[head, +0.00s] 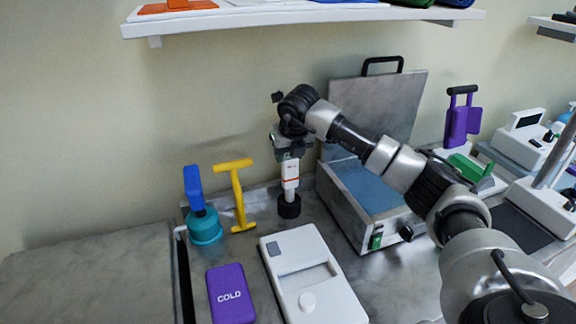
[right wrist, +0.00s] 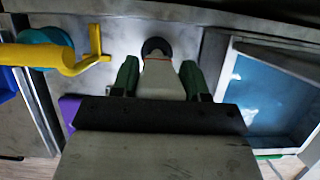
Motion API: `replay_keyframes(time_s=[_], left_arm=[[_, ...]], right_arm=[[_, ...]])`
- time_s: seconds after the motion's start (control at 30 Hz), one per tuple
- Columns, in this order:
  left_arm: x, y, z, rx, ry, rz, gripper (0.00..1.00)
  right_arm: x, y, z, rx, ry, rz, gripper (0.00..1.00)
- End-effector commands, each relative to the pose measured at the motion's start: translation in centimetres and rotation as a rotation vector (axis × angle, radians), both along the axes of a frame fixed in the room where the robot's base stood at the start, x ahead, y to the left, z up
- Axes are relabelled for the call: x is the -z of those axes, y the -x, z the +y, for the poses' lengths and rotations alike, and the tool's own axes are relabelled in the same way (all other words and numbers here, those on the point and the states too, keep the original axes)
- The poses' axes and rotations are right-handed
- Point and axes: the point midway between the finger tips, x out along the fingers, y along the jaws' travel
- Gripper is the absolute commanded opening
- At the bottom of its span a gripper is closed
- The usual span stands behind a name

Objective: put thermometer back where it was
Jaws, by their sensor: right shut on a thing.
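The thermometer (head: 290,177) is white with a red band and stands about upright below my right gripper (head: 290,156). In the right wrist view the thermometer (right wrist: 160,68) is between the green fingers of my right gripper (right wrist: 157,82), which is shut on it. A black round holder (head: 289,207) is on the grey counter right below the thermometer, and it also shows in the right wrist view (right wrist: 156,45). The thermometer's lower end meets or overlaps the holder's top; I cannot tell whether it is seated inside. My left gripper is not in view.
A yellow T-shaped tool (head: 238,195) and a teal-based, blue-handled tool (head: 205,225) stand to the left. An open grey box with blue inside (head: 345,208) is close on the right. A white device (head: 318,290) and purple COLD pack (head: 231,295) lie in front. A shelf (head: 300,18) hangs above.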

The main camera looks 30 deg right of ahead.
Motion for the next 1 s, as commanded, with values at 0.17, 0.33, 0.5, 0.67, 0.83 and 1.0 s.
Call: replay_keyframes(time_s=[0.17,0.33,0.5,0.67,0.83,1.0], left_arm=[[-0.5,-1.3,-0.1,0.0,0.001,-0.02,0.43],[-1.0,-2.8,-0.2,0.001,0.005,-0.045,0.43],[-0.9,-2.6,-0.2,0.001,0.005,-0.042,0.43],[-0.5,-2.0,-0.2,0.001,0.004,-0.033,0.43],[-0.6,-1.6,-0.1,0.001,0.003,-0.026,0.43],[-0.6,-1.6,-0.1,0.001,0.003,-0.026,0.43]], right_arm=[[1.8,0.1,0.0,0.0,-0.001,0.003,0.05],[3.7,0.0,0.0,0.001,0.0,0.0,0.05],[3.8,0.0,0.0,0.001,-0.001,-0.002,0.05],[4.2,0.0,0.0,0.001,-0.001,-0.001,0.05],[4.1,0.0,0.0,0.0,0.0,-0.001,0.69],[4.1,0.0,0.0,0.0,0.0,0.0,0.7]])
